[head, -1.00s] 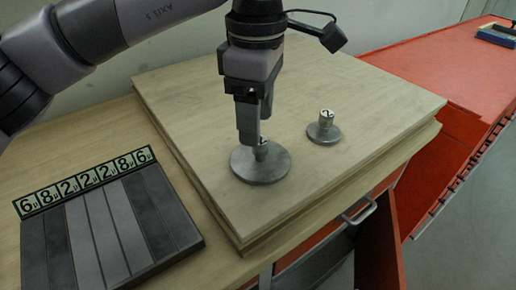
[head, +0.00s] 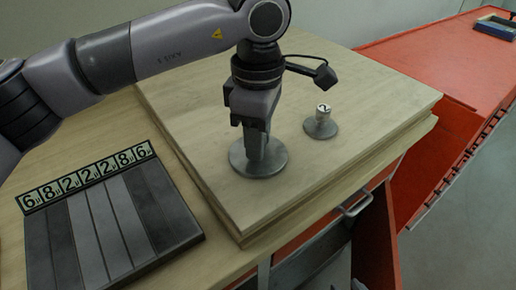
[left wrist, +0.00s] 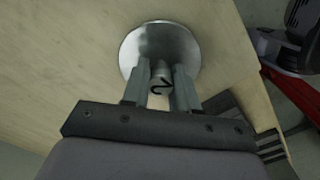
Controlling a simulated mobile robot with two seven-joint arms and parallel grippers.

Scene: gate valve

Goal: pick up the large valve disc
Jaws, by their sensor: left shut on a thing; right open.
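The large valve disc (head: 270,168) is a round grey metal plate with a short upright stem, lying flat on the raised wooden board. My left gripper (head: 258,150) points down over it and hides the stem in the head view. In the left wrist view, the stem (left wrist: 160,78), marked with a 2, sits between the fingers, with the disc (left wrist: 155,38) beyond. The left gripper is shut on this stem. A smaller disc (head: 320,128), with an upright stem also marked 2, stands to the right on the same board. My right gripper is not in view.
The wooden board (head: 380,115) has clear room behind and right of the discs. A dark slatted panel with a number strip (head: 90,178) lies front left. A red surface (head: 440,55) and open red-sided drawer or cabinet (head: 375,235) are at the right.

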